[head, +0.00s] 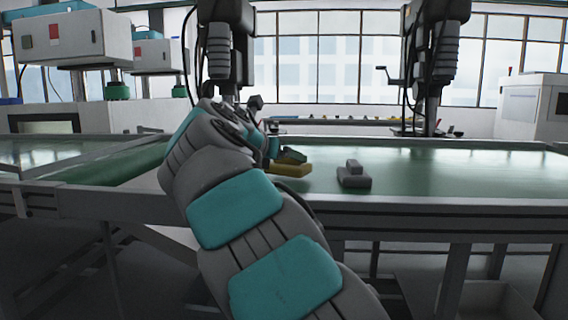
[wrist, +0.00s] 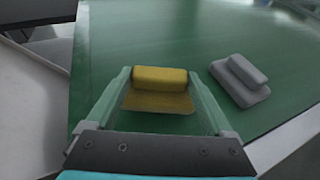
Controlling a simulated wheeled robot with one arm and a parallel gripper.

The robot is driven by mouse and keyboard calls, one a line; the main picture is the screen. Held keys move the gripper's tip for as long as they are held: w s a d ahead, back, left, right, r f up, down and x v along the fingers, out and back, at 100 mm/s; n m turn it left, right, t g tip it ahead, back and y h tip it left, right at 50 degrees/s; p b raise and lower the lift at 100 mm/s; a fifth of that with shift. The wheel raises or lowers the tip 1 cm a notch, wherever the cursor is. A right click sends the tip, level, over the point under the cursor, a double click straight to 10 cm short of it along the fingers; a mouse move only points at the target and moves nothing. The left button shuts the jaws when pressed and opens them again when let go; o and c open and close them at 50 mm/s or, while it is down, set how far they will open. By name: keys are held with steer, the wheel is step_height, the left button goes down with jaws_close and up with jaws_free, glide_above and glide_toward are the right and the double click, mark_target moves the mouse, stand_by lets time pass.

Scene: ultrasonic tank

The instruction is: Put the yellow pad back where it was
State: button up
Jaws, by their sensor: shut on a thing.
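The yellow pad (wrist: 158,101) is a flat plate with a raised block on top. It sits between the two fingers of my gripper (wrist: 158,78) in the wrist view, with the fingers shut on its raised block. In the head view the yellow pad (head: 290,170) shows just right of my arm, low over the green tank surface. My gripper (head: 287,157) is partly hidden there by my own arm. I cannot tell whether the pad touches the surface.
A grey pad (head: 354,175) of similar shape lies to the right of the yellow pad; it also shows in the wrist view (wrist: 240,80). The green surface (head: 450,170) is clear farther right. A metal edge (head: 450,208) runs along the front.

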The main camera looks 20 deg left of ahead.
steer(key=shift+f, duration=0.5)
steer(key=o, duration=1.4)
steer(key=shift+s+r, duration=0.15)
steer(key=v, duration=1.1)
steer(key=shift+s+r, duration=0.1)
steer(key=shift+s, duration=0.25)
